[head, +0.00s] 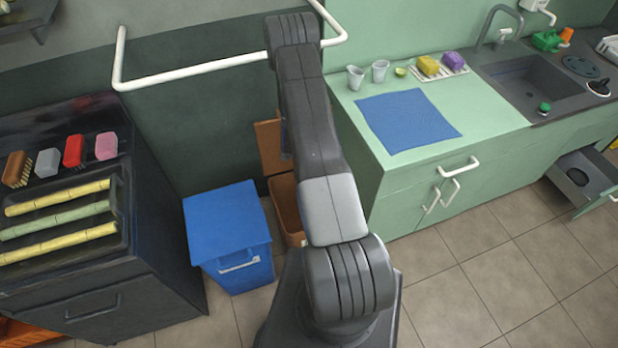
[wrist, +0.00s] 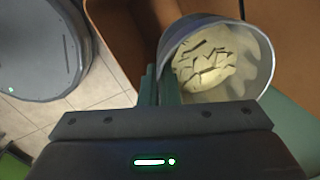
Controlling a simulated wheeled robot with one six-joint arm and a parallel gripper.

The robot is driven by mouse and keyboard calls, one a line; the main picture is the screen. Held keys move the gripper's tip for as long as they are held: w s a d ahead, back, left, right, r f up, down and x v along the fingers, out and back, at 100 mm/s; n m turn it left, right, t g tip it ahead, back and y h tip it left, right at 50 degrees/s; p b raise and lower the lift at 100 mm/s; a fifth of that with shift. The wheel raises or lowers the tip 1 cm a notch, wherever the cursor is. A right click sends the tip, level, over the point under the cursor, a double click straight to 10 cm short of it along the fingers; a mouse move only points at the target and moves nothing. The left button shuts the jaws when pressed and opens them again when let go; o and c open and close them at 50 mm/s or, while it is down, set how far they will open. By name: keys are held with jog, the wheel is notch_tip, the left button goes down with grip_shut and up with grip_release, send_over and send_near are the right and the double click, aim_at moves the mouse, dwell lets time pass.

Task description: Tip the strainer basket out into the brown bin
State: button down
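The strainer basket (wrist: 266,62) is a round grey metal vessel with pale, chunky residue (wrist: 208,62) inside. In the wrist view my gripper (wrist: 160,75) is shut on the basket's near left rim, and the basket is held over the brown bin. The brown bin (head: 287,208) stands open beside the blue bin, its lid (head: 268,146) raised at the back. The bin's inner wall (wrist: 112,30) shows left of the basket in the wrist view. My arm hides the gripper and basket in the head view, and part of the bin.
A closed blue bin (head: 228,225) stands left of the brown bin. The green counter (head: 480,108) with a blue mat (head: 408,118) is at right. A dark cabinet (head: 150,210) with cane pieces on top is at left. Tiled floor is clear at front right.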

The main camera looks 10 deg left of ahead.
jog(key=shift+w+d+f+y+b, duration=0.1)
jog(key=shift+f+y+b, duration=0.3)
jog(key=shift+b, duration=0.65)
jog(key=shift+d+f+b, duration=0.1)
jog(key=shift+b, duration=1.15)
jog(key=y+b, duration=0.1)
jog(key=b, duration=0.4)
jog(key=y+b, duration=0.1)
jog(key=b, duration=0.5)
jog(key=f+y+b, duration=0.1)
jog(key=b, duration=0.5)
jog(key=shift+d+t+y, duration=0.3)
jog(key=shift+d+t, duration=0.05)
jog(key=shift+t, duration=0.05)
jog(key=shift+b, duration=0.8)
jog(key=shift+a+f+m+t+y+b, duration=0.15)
jog(key=shift+f+t+y+b, duration=0.55)
jog(key=shift+y+b, duration=3.2)
jog(key=shift+a+f+m+t+y+b, duration=0.2)
jog(key=shift+f+t+y+b, duration=0.9)
jog(key=shift+b, duration=5.2)
jog(key=shift+a+f+m+t+y+b, duration=0.25)
jog(key=shift+y+b, duration=2.75)
jog(key=shift+b, duration=2.1)
jog(key=shift+d, duration=0.1)
